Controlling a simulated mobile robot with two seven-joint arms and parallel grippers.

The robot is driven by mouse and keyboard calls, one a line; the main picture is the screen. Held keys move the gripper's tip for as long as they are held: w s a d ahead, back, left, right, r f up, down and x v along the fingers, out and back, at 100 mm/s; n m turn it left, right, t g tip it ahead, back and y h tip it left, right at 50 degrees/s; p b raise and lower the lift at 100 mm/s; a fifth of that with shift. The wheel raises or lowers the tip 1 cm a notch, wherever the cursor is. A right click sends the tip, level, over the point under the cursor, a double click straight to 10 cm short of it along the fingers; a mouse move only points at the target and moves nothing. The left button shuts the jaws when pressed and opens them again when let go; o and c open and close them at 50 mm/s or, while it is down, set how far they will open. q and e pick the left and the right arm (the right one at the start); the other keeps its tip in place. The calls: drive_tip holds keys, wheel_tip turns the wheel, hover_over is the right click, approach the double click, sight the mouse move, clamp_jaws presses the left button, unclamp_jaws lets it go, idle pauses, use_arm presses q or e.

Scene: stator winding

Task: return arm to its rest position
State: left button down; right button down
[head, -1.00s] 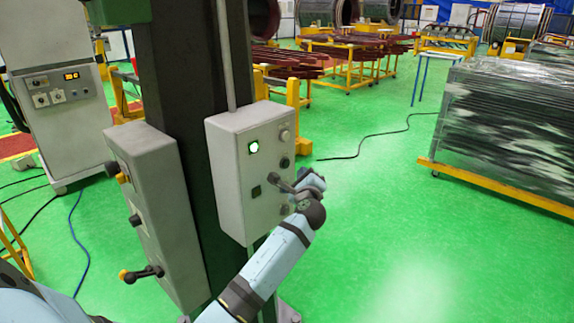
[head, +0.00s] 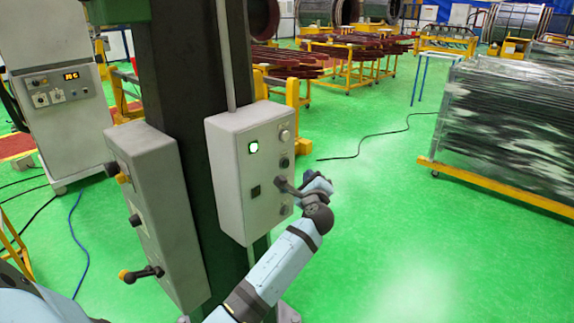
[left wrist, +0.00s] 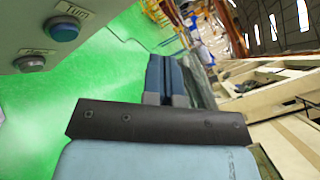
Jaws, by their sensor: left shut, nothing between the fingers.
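My left arm comes up from the bottom left of the head view, light blue with dark joints. In the left wrist view the two blue fingers (left wrist: 166,65) lie side by side, shut and empty. I cannot tell whether any part of the arm touches the box. My right gripper is not in view.
The box is on a dark column (head: 178,90) and has a lit green button (head: 253,147). A second box (head: 160,215) with a black lever is on the left. A blue button (left wrist: 62,28) shows close in the left wrist view. Green floor (head: 400,240) is clear to the right.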

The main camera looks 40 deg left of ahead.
use_arm(q)
drive_tip(key=s+d+f+n+h, duration=0.1)
drive_tip(key=s+d+f+h, duration=0.25)
drive_tip(key=f, duration=0.35)
drive_tip(key=s+d+f+n+g+h, duration=0.1)
drive_tip(key=s+d+f+n+h, duration=0.15)
drive_tip(key=s+f, duration=0.35)
drive_tip(key=s+d+f+n+h, duration=0.15)
drive_tip(key=s+d+f, duration=0.25)
drive_tip(key=f, duration=0.4)
drive_tip(key=s+d+f+n+h, duration=0.2)
drive_tip(key=s+d+f+n, duration=0.1)
drive_tip(key=s, duration=0.5)
drive_tip(key=s+d+f+n+g+h, duration=0.1)
drive_tip(key=s+d+f+n+h, duration=0.2)
drive_tip(key=s, duration=0.5)
drive_tip(key=s+d+f+n+g+h, duration=0.1)
drive_tip(key=s+d+f+n+h, duration=0.1)
drive_tip(key=s, duration=0.6)
drive_tip(key=d+f+n, duration=0.1)
drive_tip(key=d+n, duration=0.1)
drive_tip(key=d, duration=0.1)
drive_tip(key=shift+d+h, duration=0.15)
drive_tip(key=shift+h, duration=0.2)
